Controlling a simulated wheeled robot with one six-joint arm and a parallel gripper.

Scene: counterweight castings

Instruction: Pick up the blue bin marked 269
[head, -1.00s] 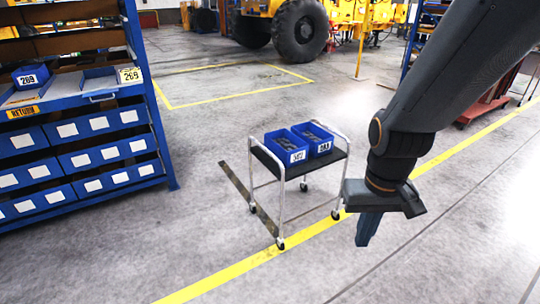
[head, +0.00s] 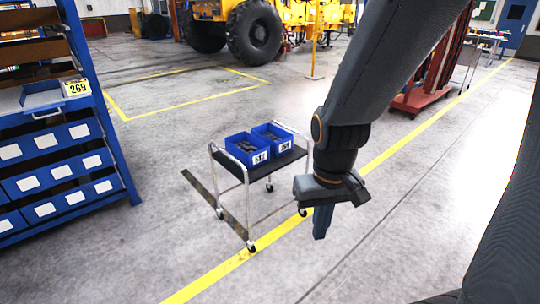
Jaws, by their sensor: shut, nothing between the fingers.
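The bin marked 269 is not in view now. Two other blue bins stand on the cart: a left bin (head: 238,155) and a right bin (head: 283,146), both with dark contents. Their white labels are too small to read surely. My gripper (head: 320,232) is shut and empty, pointing down, to the right of the cart in the picture.
The wheeled cart (head: 290,158) with a black top stands on the floor in front of me. Rows of blue labelled drawers (head: 60,165) fill the rack's lower part. A yellow vehicle (head: 225,10) stands at the back. Grey floor is free between rack and cart.

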